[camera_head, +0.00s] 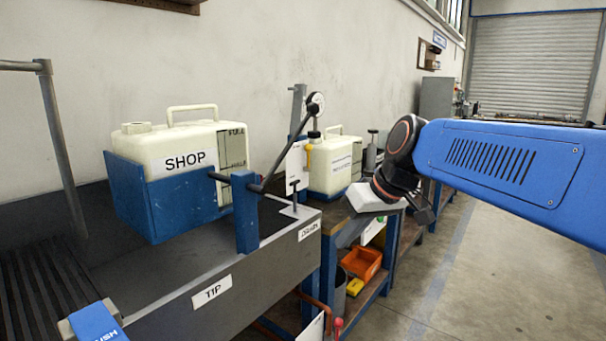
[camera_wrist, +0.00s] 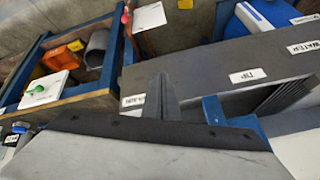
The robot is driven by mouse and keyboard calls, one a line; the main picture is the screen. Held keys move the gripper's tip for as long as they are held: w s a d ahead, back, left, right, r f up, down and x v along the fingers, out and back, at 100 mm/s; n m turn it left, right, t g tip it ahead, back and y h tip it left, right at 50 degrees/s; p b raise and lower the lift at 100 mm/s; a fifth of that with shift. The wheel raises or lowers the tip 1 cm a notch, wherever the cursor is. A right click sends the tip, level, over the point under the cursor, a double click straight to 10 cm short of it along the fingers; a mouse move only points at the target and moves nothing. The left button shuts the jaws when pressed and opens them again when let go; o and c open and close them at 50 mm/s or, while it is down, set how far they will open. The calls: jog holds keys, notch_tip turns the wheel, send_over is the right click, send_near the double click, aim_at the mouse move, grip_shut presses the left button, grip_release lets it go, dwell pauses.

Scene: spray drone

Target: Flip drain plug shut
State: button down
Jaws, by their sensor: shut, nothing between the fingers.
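A plate marked DRAIN (camera_head: 309,229) is on the right end of the dark grey trough (camera_head: 160,296). A small dark T-shaped handle (camera_head: 295,193) stands upright on a pale base just behind it. I cannot tell for sure whether this is the drain plug. My gripper (camera_wrist: 163,92) is shut and empty, its dark fingers together in the wrist view. In the head view its pale body (camera_head: 372,198) hangs to the right of the trough, apart from the handle. In the wrist view the fingers partly cover the area beside the DRAIN label (camera_wrist: 134,100).
A SHOP canister (camera_head: 190,150) sits in a blue tilting cradle with a long dark lever (camera_head: 285,150). A second canister (camera_head: 335,160) stands on the bench behind. An orange bin (camera_head: 362,262) is on the lower shelf. The floor at right is clear.

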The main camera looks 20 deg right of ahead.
jog(key=w+d+r+n+t+y, duration=0.1)
jog(key=w+d+r+n+y, duration=0.1)
jog(key=w+r, duration=0.6)
jog(key=w+d+r+n+t+y, duration=0.1)
jog(key=w+d+r+n+y, duration=0.1)
jog(key=w+r, duration=0.6)
jog(key=w, duration=0.4)
jog(key=shift+w+r, duration=0.2)
jog(key=shift+r, duration=0.2)
send_over(295, 189)
jog(key=s+d, duration=0.1)
jog(key=d, duration=0.1)
notch_tip(295, 189, down, 10)
jog(key=shift+s+f, duration=0.1)
jog(key=shift+f, duration=0.05)
jog(key=shift+f, duration=2.3)
